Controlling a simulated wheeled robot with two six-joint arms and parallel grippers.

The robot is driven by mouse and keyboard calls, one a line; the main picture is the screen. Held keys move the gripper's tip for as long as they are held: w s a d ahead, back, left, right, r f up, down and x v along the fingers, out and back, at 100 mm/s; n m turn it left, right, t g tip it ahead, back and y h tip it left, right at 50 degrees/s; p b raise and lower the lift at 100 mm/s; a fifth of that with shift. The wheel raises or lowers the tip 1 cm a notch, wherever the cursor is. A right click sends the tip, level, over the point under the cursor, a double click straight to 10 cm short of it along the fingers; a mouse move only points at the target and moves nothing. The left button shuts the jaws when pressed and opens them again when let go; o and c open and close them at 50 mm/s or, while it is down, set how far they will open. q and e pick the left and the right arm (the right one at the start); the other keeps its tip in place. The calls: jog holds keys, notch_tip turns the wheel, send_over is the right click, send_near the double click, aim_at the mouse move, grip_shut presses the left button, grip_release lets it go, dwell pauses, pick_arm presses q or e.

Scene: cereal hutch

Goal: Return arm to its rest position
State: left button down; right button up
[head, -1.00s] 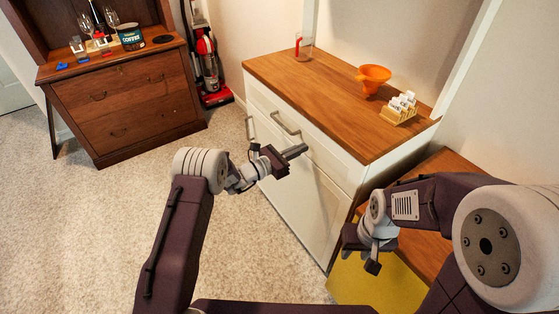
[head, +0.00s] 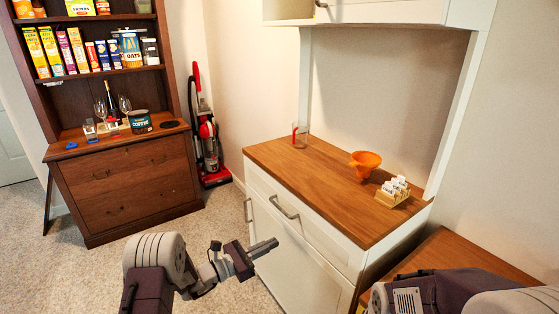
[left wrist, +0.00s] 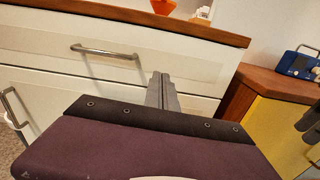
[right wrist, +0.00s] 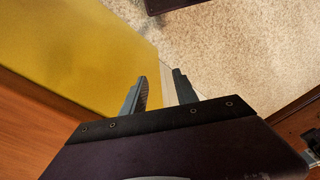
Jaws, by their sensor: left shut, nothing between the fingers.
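My left gripper (head: 265,248) is in front of the white hutch cabinet (head: 300,262), below its drawer handle (head: 284,208). Its fingers are together and empty; they also show closed in the left wrist view (left wrist: 162,90). The drawer is closed. My right gripper is outside the head view, with only its arm at the lower right. In the right wrist view my right gripper (right wrist: 158,85) has its fingers apart with nothing between them. It points down past a yellow panel (right wrist: 75,50) toward the carpet.
The hutch's wooden counter (head: 300,165) holds a clear measuring cup (head: 299,137), an orange funnel (head: 364,163) and a rack of white packets (head: 393,191). A brown hutch (head: 130,185) with cereal boxes stands at left, beside a red vacuum (head: 208,140). Carpet between is clear.

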pick_arm(q)
jog(key=s+d+r+m+g+h, duration=0.2)
jog(key=s+d+r+m+g, duration=0.25)
jog(key=r, duration=0.55)
jog(key=s+d+f+m+g+y, duration=0.1)
jog(key=s+f+m+g+y, duration=0.2)
jog(key=s, duration=0.5)
jog(key=s+d+f+m+g+y, duration=0.1)
jog(key=s+m+g+y, duration=0.2)
jog(key=s, duration=0.4)
jog(key=s+a+f+m+y, duration=0.5)
jog(key=a+m, duration=0.1)
jog(key=a, duration=0.3)
jog(key=s+a+f+m+y, duration=0.5)
jog(key=s+a+m, duration=0.1)
jog(key=a, duration=0.3)
notch_tip(320, 180, up, 17)
jog(key=w+a+m+t+p, duration=0.1)
jog(key=w+a+p, duration=0.1)
jog(key=p, duration=1.5)
jog(key=shift+w+f+m+y, duration=0.15)
jog(key=shift+w+m+y, duration=0.15)
jog(key=shift+m+y, duration=0.1)
